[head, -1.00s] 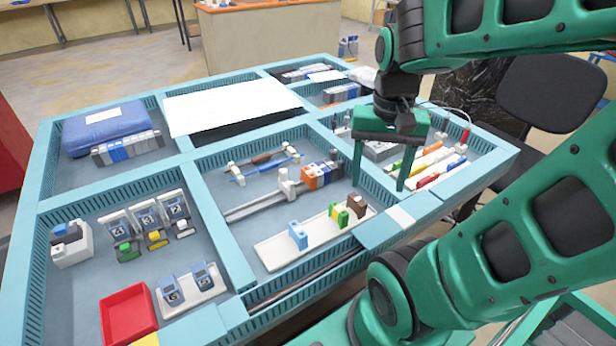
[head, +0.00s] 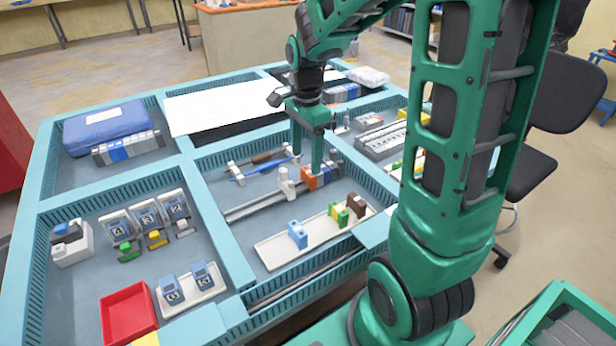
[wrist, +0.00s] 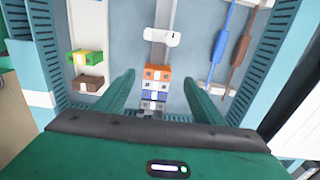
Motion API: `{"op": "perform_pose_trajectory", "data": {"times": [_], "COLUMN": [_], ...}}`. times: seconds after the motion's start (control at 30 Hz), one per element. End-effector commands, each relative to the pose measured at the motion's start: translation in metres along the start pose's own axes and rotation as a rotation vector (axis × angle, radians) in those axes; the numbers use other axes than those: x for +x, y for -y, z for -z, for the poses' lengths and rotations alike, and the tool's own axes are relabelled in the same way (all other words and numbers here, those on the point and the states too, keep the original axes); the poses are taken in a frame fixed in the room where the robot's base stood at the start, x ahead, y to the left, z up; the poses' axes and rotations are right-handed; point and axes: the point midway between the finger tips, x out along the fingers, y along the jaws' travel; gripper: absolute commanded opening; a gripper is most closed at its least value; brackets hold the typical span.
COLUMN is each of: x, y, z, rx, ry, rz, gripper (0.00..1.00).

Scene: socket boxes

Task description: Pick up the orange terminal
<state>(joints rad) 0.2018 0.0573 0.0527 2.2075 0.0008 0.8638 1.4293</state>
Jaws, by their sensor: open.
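The orange terminal (head: 309,179) is at the near-left end of a row of terminals on a metal rail in the middle compartment. In the wrist view the orange terminal (wrist: 157,73) is at the top of the stack, with blue and grey terminals below it. My gripper (head: 306,162) is open and above the rail. In the wrist view its fingers (wrist: 162,80) stand apart on either side of the row, with visible gaps to the terminals. The far part of the row is partly hidden by a finger in the head view.
A white end piece (head: 285,183) stands on the rail beside the orange terminal. A white tray (head: 270,250) with blue, green-yellow and brown terminals lies in front. Teal compartment walls (head: 215,215) surround the area. Blue and brown wired parts (wrist: 222,45) lie beyond the rail.

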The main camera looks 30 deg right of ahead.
Motion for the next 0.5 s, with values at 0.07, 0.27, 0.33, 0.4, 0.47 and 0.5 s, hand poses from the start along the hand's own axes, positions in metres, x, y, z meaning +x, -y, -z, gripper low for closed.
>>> {"op": "perform_pose_trajectory", "data": {"times": [0.07,0.27,0.33,0.4,0.47,0.5], "x": [0.009,0.021,0.029,0.040,0.048,0.054], "y": [-0.001,-0.001,-0.003,-0.004,-0.004,-0.004], "z": [0.000,0.001,0.001,0.001,0.001,0.001], "rx": [0.000,0.000,0.001,0.001,0.001,0.001], "ry": [0.000,0.000,0.000,0.000,0.000,0.000], "rz": [-0.003,-0.001,-0.004,-0.005,-0.004,-0.005], "gripper": [0.62,0.62,0.62,0.62,0.62,0.62]}}
